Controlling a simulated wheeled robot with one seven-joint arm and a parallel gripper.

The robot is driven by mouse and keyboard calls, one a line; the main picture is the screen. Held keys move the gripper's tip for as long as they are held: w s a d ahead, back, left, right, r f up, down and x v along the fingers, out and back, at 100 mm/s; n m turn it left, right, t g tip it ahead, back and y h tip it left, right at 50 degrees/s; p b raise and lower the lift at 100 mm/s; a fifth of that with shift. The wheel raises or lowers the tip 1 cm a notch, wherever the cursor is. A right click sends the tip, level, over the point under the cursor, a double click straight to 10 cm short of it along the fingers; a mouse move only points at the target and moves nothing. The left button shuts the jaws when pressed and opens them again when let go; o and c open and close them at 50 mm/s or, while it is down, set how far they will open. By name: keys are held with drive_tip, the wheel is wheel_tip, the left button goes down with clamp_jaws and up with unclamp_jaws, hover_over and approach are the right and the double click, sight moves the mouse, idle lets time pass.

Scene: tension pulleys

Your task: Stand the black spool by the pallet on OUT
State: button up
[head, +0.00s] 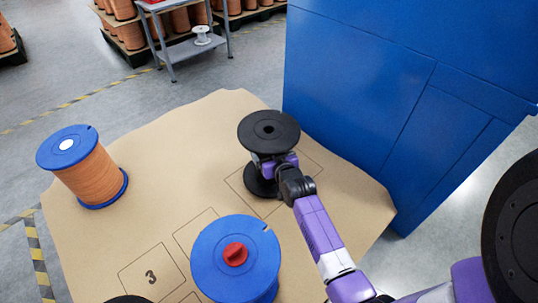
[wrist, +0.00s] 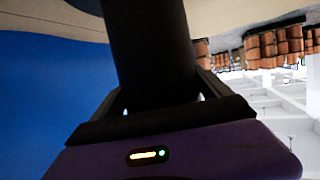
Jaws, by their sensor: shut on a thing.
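A black spool (head: 268,131) is upright in my gripper (head: 274,163). Its wide top flange hides much of the gripper, and its lower flange shows below. The gripper is shut on the spool's dark core (wrist: 152,45), which fills the space between the fingers in the wrist view. The lower flange is over an outlined square (head: 293,165) on the brown sheet (head: 175,150); I cannot tell whether it touches. No word OUT is readable; the spool and arm cover part of that square. Another black round thing (head: 128,299) is cut off at the bottom edge.
A copper-wound spool with blue flanges (head: 86,168) stands at left. A blue cabinet (head: 385,95) borders the right. Loaded pallets (head: 135,52) and a grey cart (head: 180,47) are behind.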

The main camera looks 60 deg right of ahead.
drive_tip(key=shift+f, duration=0.45)
drive_tip(key=shift+f, duration=0.1)
drive_tip(key=o, duration=1.9)
drive_tip(key=shift+f, duration=0.15)
drive_tip(key=p+v, duration=0.2)
drive_tip(key=v, duration=1)
drive_tip(key=shift+s, duration=0.1)
